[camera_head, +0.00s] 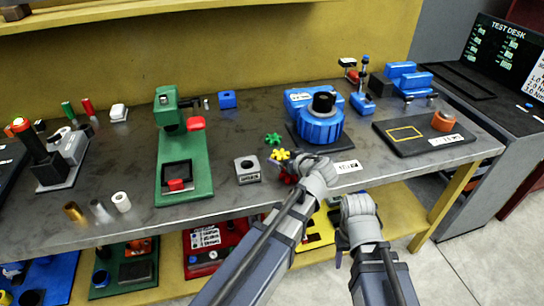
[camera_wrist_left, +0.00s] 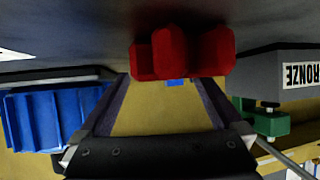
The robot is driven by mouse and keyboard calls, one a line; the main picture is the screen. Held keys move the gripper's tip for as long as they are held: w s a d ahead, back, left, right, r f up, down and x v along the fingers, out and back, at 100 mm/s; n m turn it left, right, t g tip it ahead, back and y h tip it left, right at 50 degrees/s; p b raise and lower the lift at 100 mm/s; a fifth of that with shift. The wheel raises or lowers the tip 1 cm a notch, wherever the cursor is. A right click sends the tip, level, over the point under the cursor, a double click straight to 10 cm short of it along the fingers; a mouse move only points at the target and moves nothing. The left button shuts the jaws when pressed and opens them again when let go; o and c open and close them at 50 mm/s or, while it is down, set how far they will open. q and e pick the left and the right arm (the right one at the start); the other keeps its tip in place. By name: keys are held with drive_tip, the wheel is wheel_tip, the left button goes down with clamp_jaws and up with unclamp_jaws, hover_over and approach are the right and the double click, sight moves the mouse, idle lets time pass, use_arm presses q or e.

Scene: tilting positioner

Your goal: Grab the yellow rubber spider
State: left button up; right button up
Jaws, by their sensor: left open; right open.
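The yellow rubber spider (camera_head: 281,154) is a small many-legged piece on the grey bench, between a green one (camera_head: 273,139) behind it and a red one (camera_head: 287,178) in front. My left gripper (camera_head: 302,165) is just right of the yellow and red pieces, low over the bench. In the left wrist view my open left fingers (camera_wrist_left: 170,88) have the red piece (camera_wrist_left: 190,53) near their tips; I cannot make out the yellow spider there. My right gripper (camera_head: 348,232) is open and empty, in front of the bench's front edge.
A blue round positioner (camera_head: 319,126) stands close behind and right of my left gripper. A grey block with a hole (camera_head: 247,170) sits left of the spiders. A green press (camera_head: 185,181) stands further left. A label plate (camera_head: 346,167) lies to the right.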

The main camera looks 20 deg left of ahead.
use_arm(q)
drive_tip(key=shift+w+a+f, duration=0.3)
drive_tip(key=shift+w+a, duration=0.05)
drive_tip(key=shift+a, duration=0.05)
drive_tip(key=shift+s+d+r, duration=0.1)
drive_tip(key=shift+d+r, duration=0.05)
drive_tip(key=shift+d, duration=0.15)
drive_tip(key=shift+c, duration=0.2)
drive_tip(key=shift+a, duration=0.15)
drive_tip(key=c, duration=1.2)
